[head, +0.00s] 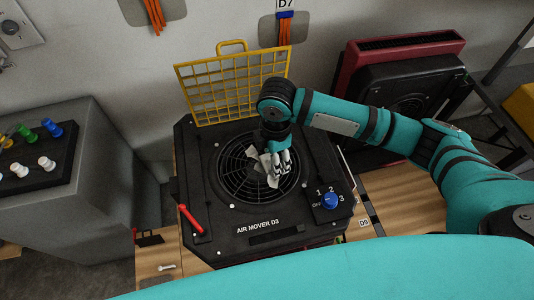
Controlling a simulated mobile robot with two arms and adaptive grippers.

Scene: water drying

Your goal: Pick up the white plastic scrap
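The white plastic scrap (263,164) lies on the round black fan grille (233,181) of the air mover (208,221). It looks crumpled, and part of it is hidden by my gripper. My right gripper (280,170) points down at the grille, right over the scrap's right side. Its pale fingers overlap the scrap in this view, and I cannot tell whether they touch it or are closed on it. My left gripper is not in view.
A yellow grid guard (222,101) stands upright behind the grille. A red handle (191,219) is at front left and a blue knob (330,200) at front right. A grey cabinet (52,196) stands left, and a red-and-black unit (405,85) back right.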

